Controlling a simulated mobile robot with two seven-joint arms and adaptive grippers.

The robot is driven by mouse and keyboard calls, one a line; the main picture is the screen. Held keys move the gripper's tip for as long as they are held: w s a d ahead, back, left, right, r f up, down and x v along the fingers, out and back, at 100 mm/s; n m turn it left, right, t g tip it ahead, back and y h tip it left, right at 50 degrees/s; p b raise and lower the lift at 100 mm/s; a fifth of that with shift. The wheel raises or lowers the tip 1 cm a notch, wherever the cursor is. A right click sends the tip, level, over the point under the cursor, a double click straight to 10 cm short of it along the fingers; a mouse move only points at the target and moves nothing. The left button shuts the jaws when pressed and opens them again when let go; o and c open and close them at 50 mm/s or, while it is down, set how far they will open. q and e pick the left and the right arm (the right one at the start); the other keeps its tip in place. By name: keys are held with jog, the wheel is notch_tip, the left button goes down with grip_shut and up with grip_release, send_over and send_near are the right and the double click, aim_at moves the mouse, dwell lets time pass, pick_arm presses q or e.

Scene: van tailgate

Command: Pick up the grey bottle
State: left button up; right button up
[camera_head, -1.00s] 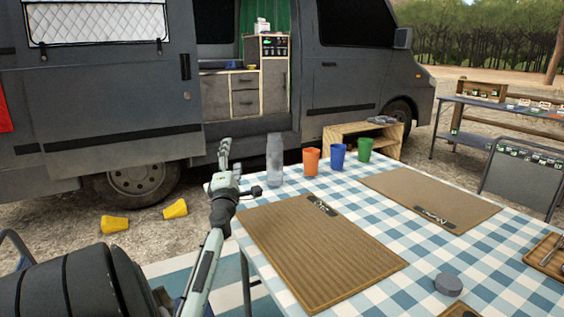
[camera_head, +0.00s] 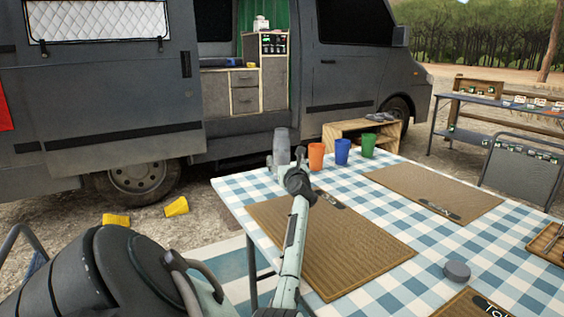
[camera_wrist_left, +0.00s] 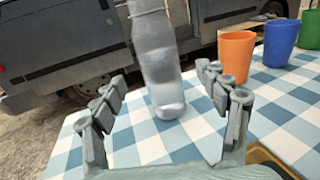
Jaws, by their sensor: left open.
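The grey bottle (camera_head: 281,146) stands on the far left part of the checkered table, partly hidden by my left gripper (camera_head: 286,165) in the head view. In the left wrist view the bottle (camera_wrist_left: 157,62) is see-through grey, and its top is cut off by the frame edge. My left gripper (camera_wrist_left: 158,100) is open, with one finger to each side of the bottle's lower part as seen there. The bottle appears just beyond the fingertips; I cannot tell whether it is between them. My right gripper is not in view.
Orange (camera_head: 316,157), blue (camera_head: 342,152) and green (camera_head: 368,145) cups stand in a row right of the bottle. Brown placemats (camera_head: 335,245) and a grey round object (camera_head: 456,271) lie on the table (camera_head: 236,190). The grey van (camera_head: 110,110) is behind.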

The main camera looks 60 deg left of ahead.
aim_at(283, 155)
pick_arm(q)
jog(key=shift+r+x, duration=0.2)
jog(key=shift+x, duration=1)
jog(key=b+x, duration=0.2)
jog(key=x, duration=0.2)
jog(key=shift+a, duration=0.35)
jog(key=shift+w+a, duration=0.15)
jog(key=shift+a, duration=0.05)
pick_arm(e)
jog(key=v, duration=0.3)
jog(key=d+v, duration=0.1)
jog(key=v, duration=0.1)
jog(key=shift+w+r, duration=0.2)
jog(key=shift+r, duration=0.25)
pick_arm(q)
jog(key=shift+c, duration=0.2)
jog(key=c, duration=1.5)
jog(key=shift+c, duration=0.2)
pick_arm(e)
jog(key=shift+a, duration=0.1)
pick_arm(q)
jog(key=shift+r, duration=0.3)
